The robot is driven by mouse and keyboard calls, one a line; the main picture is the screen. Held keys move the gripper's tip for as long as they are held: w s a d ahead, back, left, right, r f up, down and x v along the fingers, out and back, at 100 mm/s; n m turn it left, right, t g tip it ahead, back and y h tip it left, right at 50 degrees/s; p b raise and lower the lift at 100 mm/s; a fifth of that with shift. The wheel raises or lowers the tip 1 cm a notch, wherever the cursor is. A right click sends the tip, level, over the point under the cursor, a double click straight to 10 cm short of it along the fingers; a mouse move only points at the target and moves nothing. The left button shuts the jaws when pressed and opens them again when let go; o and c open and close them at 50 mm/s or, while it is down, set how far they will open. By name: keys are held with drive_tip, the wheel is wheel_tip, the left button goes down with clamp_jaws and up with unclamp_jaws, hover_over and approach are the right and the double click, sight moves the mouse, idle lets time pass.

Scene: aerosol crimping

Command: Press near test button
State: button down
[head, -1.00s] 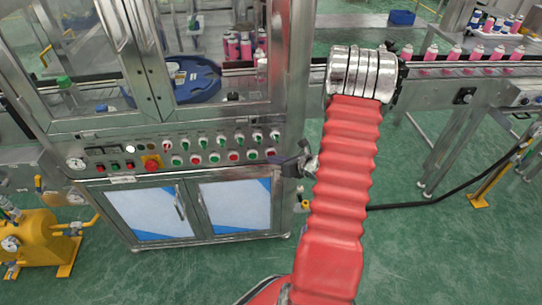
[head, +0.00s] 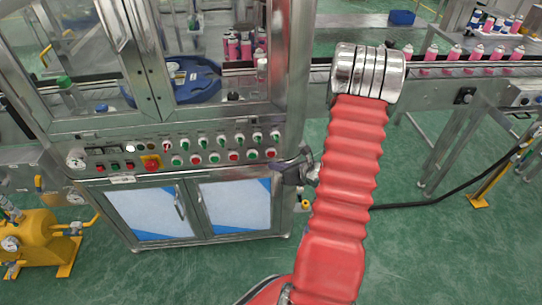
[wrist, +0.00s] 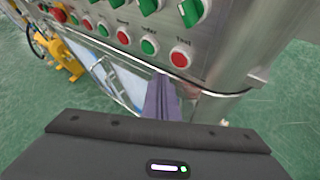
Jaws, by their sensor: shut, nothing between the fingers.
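The red test button (wrist: 180,58), under a label reading "Test", is the rightmost of the lower row on the steel control panel in the wrist view. In the head view it appears as the red button (head: 270,153) at that row's right end. My gripper (wrist: 164,80) is shut and empty, its fingers pointing toward the panel's lower edge. In the wrist view the fingertips appear just below and left of the test button, apart from it as far as I can tell. In the head view my gripper (head: 280,171) is just below and right of the button.
A green button (wrist: 149,46) sits left of the test button, with green rotary switches (wrist: 193,10) above. A red emergency knob (head: 152,163) is at the panel's left. A conveyor (head: 450,68) with pink cans stands at the right. Floor in front is clear.

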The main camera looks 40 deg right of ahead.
drive_tip(key=s+a, duration=0.1)
drive_tip(key=s, duration=0.1)
drive_tip(key=shift+s+a, duration=0.3)
drive_tip(key=shift+a, duration=0.1)
idle(0.7)
